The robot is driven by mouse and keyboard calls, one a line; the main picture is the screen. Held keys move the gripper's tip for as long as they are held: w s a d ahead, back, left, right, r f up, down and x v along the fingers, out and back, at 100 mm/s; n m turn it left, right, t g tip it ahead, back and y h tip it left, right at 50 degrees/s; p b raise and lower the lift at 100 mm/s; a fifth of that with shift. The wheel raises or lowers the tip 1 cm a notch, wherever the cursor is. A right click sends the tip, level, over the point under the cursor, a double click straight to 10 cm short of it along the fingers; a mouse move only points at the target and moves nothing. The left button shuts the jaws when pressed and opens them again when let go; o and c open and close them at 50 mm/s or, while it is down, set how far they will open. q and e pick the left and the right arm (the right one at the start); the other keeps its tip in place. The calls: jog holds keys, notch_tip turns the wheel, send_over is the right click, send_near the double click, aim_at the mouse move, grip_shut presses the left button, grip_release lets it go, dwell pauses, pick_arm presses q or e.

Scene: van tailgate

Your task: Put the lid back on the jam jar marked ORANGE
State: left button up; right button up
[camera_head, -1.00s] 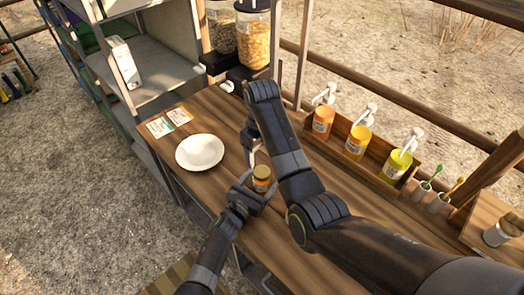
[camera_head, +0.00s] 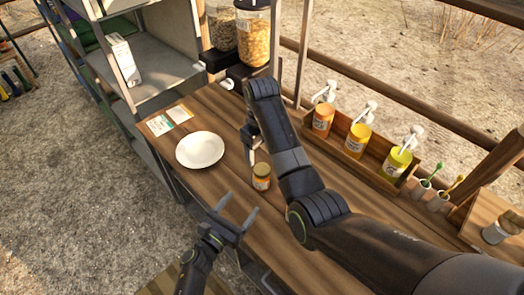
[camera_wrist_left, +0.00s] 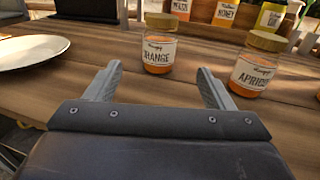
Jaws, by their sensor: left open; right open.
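The jam jar marked ORANGE (camera_wrist_left: 158,55) stands upright on the wooden counter, its label facing the left wrist camera. A tan-gold lid (camera_wrist_left: 161,22) sits on its top and looks level. In the head view the same jar (camera_head: 262,183) stands just right of the plate. My left gripper (camera_head: 238,208) is open and empty, clear of the jar on its near side; its fingers (camera_wrist_left: 159,70) point toward the jar. My right gripper (camera_head: 252,146) is open, just behind the jar in the head view, partly hidden by its own arm.
A lidded APRICOT jar (camera_wrist_left: 253,75) stands right of the ORANGE jar. A white plate (camera_head: 200,150) and cards (camera_head: 168,120) lie to the left. Several pump bottles (camera_head: 357,141) stand in a rear rack.

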pick_arm(q)
jog(key=b+v, duration=0.1)
jog(key=v, duration=0.4)
jog(key=shift+s+a, duration=0.2)
jog(key=shift+s, duration=0.15)
